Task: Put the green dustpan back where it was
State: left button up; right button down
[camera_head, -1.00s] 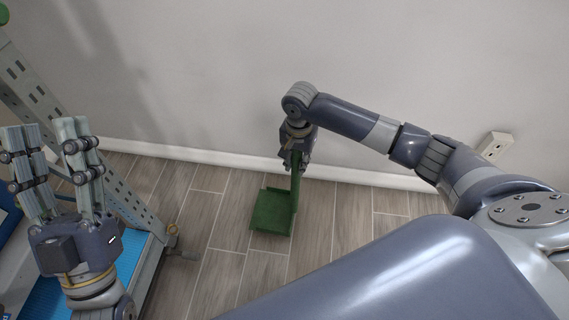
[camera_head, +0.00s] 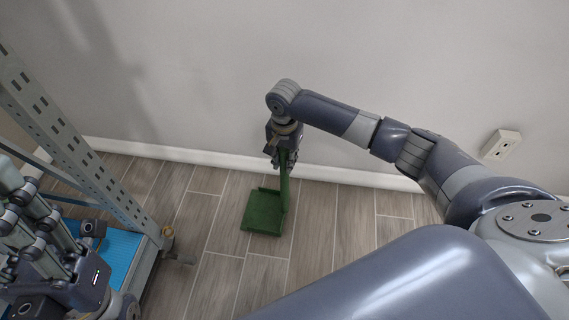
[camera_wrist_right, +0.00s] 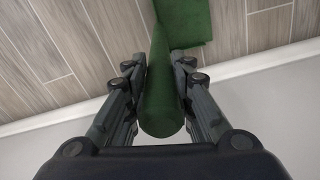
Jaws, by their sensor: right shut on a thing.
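The green dustpan (camera_head: 264,212) hangs from my right gripper (camera_head: 283,160) in the head view, with its handle upright and its pan low, near the wall. I cannot tell whether the pan touches the floor. In the right wrist view, my right gripper (camera_wrist_right: 160,95) has its fingers on both sides of the green handle (camera_wrist_right: 165,105) and is shut on it. The pan shows beyond the fingers, partly cut off by the top edge. My left gripper (camera_head: 40,215) is at the left edge of the head view beside the rack, partly cut off, its fingers spaced apart.
A grey metal rolling rack (camera_head: 75,150) with a blue shelf surface (camera_head: 112,262) and a caster (camera_head: 168,240) stands at the left. The wall with a white baseboard (camera_head: 215,158) runs behind. A socket (camera_head: 501,144) is at the right. Wood-look floor (camera_head: 215,270) lies clear between rack and dustpan.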

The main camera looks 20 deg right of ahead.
jog(key=shift+f, duration=0.1)
jog(key=c, duration=1.4)
grip_release()
jog(key=shift+f, duration=0.1)
jog(key=shift+o, duration=0.2)
